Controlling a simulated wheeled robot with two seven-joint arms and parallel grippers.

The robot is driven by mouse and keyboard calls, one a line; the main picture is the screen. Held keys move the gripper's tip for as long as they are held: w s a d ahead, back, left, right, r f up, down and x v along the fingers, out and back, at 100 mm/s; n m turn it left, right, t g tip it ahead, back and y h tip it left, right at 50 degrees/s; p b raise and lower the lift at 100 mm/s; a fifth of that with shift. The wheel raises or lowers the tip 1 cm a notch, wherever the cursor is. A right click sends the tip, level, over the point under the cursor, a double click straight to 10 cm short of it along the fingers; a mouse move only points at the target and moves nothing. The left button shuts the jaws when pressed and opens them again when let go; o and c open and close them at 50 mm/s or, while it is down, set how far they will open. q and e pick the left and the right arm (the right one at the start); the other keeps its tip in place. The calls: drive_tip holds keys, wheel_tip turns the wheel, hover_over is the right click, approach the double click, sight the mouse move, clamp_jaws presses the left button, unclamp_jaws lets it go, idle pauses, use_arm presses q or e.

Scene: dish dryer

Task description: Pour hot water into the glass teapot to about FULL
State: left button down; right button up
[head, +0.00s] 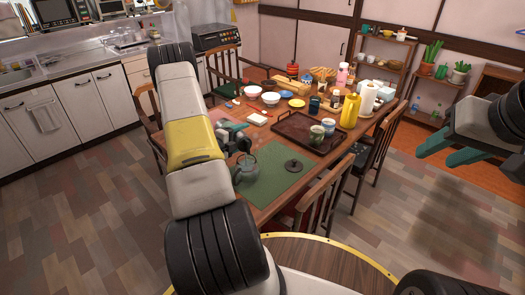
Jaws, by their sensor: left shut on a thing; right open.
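The glass teapot (246,168) is see-through and greyish. It stands on the green mat (262,199) at the near end of the table, without a lid on top. A dark round lid (293,166) with a knob lies on the mat to its right. My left gripper (237,139) is just above and behind the teapot, partly hidden by my arm. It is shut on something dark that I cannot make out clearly. I cannot tell the water level in the teapot. My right gripper (437,150) is open and empty, off to the right of the table.
A brown tray (292,124) with cups (317,133) lies behind the mat. A yellow flask (350,110) and a white pot (368,97) stand at the table's right side. Bowls (271,98) and other tableware fill the far end. Chairs (326,195) stand close around the table.

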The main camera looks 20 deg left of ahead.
use_arm(q)
drive_tip(key=shift+m+p, duration=0.3)
idle(1.8)
